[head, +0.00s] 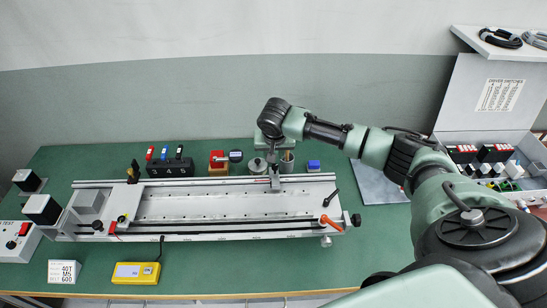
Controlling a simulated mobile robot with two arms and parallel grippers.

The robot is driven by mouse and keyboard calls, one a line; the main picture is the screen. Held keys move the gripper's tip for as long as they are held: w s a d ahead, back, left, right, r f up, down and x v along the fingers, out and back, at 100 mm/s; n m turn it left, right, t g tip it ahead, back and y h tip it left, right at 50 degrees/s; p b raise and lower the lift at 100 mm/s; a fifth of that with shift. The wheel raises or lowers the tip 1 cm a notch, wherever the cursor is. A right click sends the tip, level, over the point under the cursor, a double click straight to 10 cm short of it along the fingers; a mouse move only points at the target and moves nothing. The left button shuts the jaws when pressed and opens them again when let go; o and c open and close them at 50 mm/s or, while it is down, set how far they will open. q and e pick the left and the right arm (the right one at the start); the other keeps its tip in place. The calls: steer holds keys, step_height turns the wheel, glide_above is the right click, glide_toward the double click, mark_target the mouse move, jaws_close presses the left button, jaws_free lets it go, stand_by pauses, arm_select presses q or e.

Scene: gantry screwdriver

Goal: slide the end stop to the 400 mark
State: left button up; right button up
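The gantry bench (200,206) is a long silver bed with rails on the green table. A small grey block on its back rail, seemingly the end stop (275,181), sits right of the bed's middle. My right arm reaches in from the right, and my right gripper (272,158) points down just above and behind this block. Its fingers are small and partly hidden by the wrist, so contact and opening are unclear. The scale marks are too small to read, so I cannot tell which mark the block is at. My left gripper is not in view.
A yellow device (136,272) lies in front.

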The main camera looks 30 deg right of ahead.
steer(key=v, duration=0.4)
steer(key=shift+r, duration=0.2)
stand_by(0.3)
